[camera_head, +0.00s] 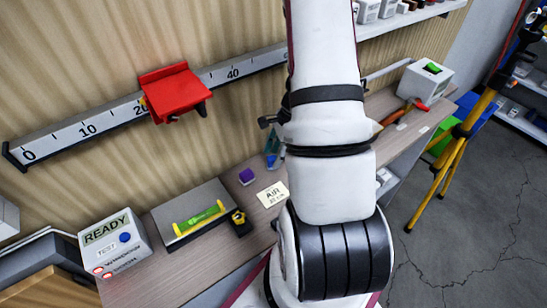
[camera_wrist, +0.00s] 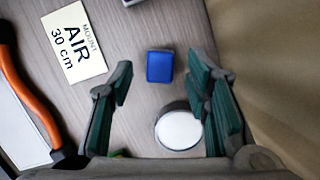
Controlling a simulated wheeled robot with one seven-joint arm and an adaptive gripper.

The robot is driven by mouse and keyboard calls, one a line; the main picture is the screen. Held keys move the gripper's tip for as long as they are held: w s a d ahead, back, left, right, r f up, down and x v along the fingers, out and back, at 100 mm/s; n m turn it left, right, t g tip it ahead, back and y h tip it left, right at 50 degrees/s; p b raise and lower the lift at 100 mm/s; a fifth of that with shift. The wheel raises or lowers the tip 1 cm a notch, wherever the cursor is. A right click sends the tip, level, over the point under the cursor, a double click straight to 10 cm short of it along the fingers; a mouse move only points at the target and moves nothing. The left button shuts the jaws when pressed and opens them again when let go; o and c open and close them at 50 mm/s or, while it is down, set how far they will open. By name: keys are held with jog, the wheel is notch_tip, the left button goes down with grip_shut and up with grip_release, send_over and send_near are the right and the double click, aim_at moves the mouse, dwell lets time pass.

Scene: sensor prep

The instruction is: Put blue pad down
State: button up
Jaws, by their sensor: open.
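In the wrist view the blue pad (camera_wrist: 160,66) is a small, rounded blue block on the wood-grain bench. My gripper (camera_wrist: 163,92) is open, with one finger on each side of the pad and clear gaps to both. The pad appears to rest on the bench, untouched by the fingers. In the head view my gripper (camera_head: 272,147) is mostly hidden behind my arm, over the bench near the wall. A bit of blue shows by its fingertips there, but I cannot tell whether it is the pad.
A white disc (camera_wrist: 180,130) sits near the right finger. An "AIR 30 cm" card (camera_wrist: 74,46) and an orange-handled tool (camera_wrist: 30,92) lie left. A red slider (camera_head: 175,92) rides the wall scale.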

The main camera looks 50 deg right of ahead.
jog(key=v, duration=1)
dwell(0.3)
